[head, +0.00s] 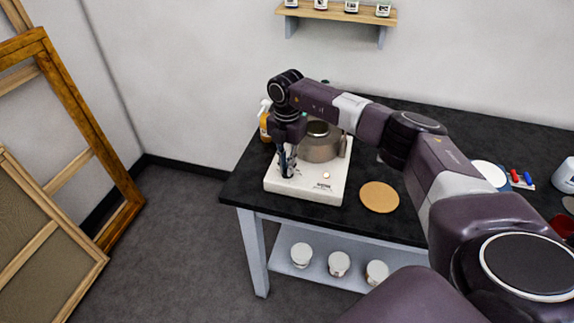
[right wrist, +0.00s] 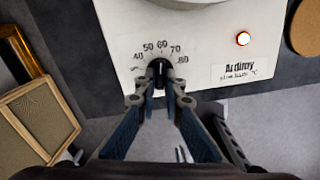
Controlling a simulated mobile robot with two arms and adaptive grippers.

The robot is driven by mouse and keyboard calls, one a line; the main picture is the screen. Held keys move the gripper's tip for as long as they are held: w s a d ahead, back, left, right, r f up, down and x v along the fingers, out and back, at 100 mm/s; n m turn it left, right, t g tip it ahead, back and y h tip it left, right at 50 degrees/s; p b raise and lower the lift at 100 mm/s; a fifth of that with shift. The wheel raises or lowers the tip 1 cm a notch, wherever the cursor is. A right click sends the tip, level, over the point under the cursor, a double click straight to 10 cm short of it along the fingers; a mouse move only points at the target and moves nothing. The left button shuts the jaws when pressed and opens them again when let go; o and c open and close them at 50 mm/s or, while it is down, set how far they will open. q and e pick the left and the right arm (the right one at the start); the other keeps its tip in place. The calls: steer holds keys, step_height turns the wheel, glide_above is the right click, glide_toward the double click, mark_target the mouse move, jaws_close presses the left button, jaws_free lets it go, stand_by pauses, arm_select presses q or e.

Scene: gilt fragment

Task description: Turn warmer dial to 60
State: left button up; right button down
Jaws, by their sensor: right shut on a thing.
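The warmer (head: 307,187) is a white box with a metal pot (head: 320,148) on top, near the left end of the black table. The small dark dial (right wrist: 160,67) sits below the 60. My right gripper (head: 287,172) is shut on the dial, one finger on each side, as the right wrist view (right wrist: 160,79) shows. My left gripper is out of view.
A round cork mat (head: 379,197) lies right of the warmer on the black table (head: 415,230). An amber bottle (head: 265,124) stands behind the warmer's left side. Several white jars (head: 339,264) stand on the lower shelf. Wooden frames (head: 75,110) lean at the left.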

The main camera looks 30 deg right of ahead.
steer(key=shift+w+r, duration=0.15)
stand_by(0.3)
steer(key=c, duration=2)
jaws_free()
steer(key=shift+c, duration=0.2)
step_height(320, 180, up, 12)
